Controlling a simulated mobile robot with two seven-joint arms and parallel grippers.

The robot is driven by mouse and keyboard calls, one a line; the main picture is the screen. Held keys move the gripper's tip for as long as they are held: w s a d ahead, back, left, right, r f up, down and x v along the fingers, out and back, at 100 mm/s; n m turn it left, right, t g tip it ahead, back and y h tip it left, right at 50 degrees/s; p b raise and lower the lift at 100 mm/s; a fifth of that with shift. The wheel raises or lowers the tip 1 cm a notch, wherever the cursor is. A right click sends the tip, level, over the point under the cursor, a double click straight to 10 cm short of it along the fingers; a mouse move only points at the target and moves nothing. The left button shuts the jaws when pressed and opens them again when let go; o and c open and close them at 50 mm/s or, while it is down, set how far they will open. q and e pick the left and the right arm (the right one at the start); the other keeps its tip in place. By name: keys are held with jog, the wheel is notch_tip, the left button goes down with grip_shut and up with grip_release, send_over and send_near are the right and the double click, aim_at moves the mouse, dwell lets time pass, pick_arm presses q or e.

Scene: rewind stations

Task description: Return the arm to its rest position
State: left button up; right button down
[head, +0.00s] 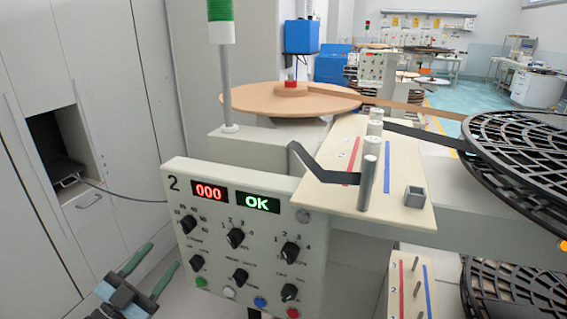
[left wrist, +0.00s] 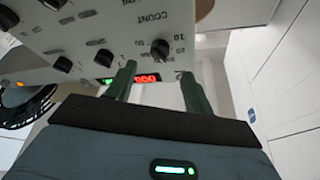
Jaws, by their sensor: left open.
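My left gripper (head: 161,258) is at the lower left of the head view, open and empty, with its two green fingers apart. It is to the left of the control panel (head: 232,213) of station 2 and low beside it. In the left wrist view the open fingers (left wrist: 158,72) point toward the panel (left wrist: 100,35), which appears upside down with its knobs and red display. I cannot tell the exact gap between fingers and panel. My right gripper is not in view.
The panel reads 000 and OK. Behind it are a tan disc (head: 250,98), a cream plate (head: 333,150) with metal posts and a dark strip, and a black reel (head: 520,150). A signal pole (head: 226,85) rises behind the panel. Grey cabinets (head: 115,75) stand at the left.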

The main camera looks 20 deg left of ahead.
pick_arm(q)
jog(key=s+d+f+n+g+y+p, duration=0.2)
jog(key=s+d+f+n+g+p, duration=0.15)
jog(key=s+f, duration=0.35)
jog(key=s+d+f+n+g+y+p, duration=0.2)
jog(key=s+d+f+g+p, duration=0.15)
jog(key=s+f, duration=0.4)
jog(key=s+d+f+g+p, duration=0.1)
jog(key=s+d+f+g, duration=0.1)
jog(key=s+d, duration=0.3)
jog(key=s+d+f+g+p, duration=0.2)
jog(key=s+d+f+g, duration=0.1)
jog(key=s, duration=0.8)
jog(key=shift+s+d+f+n, duration=0.35)
jog(key=shift+d+f+n, duration=0.15)
jog(key=shift+d, duration=0.5)
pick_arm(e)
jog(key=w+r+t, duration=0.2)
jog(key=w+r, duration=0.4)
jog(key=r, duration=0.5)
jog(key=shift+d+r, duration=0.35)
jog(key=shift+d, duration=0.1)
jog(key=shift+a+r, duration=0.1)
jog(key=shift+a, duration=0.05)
